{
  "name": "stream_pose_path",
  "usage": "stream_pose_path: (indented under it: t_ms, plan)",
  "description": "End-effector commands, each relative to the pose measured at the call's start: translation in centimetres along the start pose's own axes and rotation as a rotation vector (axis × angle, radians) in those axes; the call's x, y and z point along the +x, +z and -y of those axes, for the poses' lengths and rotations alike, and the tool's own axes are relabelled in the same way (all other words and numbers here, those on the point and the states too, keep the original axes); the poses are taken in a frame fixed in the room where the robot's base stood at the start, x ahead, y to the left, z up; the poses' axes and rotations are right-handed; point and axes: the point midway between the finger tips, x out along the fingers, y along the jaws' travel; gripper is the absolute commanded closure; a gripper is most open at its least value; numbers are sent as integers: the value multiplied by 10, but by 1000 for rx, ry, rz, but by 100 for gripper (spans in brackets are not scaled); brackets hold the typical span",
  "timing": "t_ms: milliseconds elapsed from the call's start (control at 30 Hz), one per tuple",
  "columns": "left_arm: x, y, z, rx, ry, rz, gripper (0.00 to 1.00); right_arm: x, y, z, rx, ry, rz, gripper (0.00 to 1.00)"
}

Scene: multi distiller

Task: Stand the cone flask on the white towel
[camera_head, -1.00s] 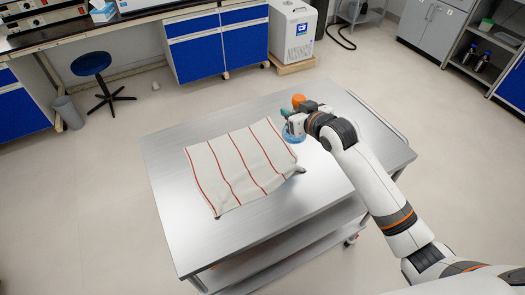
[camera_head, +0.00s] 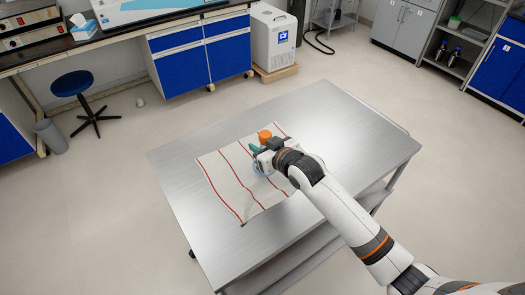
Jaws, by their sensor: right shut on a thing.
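The white towel (camera_head: 226,178) with red stripes lies on the metal table (camera_head: 320,115), on its left part. My right gripper (camera_head: 259,153) is over the right part of the towel and is shut on the cone flask (camera_head: 259,170). The flask has an orange cap (camera_head: 264,136) that shows behind the gripper and a bluish base below it. Most of the flask is hidden by the gripper. I cannot tell whether its base touches the towel. My left gripper is not in view.
The table's right and far parts are bare. A blue stool (camera_head: 73,84) and a grey bin (camera_head: 51,136) stand on the floor at the left. Blue cabinets (camera_head: 205,55) and a white chiller unit (camera_head: 275,35) stand beyond the table.

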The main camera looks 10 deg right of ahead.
Motion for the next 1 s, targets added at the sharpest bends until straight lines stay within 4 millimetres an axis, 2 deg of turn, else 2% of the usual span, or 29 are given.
stream_pose_path:
  t_ms: [100, 200, 467, 833, 867, 967, 1000]
  plan:
    - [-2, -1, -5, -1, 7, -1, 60, 7, -16, 0, 1, 0, -3, 95]
    - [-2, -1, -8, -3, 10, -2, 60, 9, -22, 0, 0, 0, 0, 95]
    - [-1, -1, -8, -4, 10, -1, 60, 10, -23, 0, 0, 0, 1, 95]
    - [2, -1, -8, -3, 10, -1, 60, 14, -37, 0, 1, 0, -7, 95]
    - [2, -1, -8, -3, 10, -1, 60, 14, -38, 0, 1, -1, -10, 66]
    - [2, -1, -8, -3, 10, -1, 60, 14, -38, 0, 2, -1, -10, 50]
    - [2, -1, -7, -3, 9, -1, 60, 14, -37, 0, 1, -1, -9, 48]
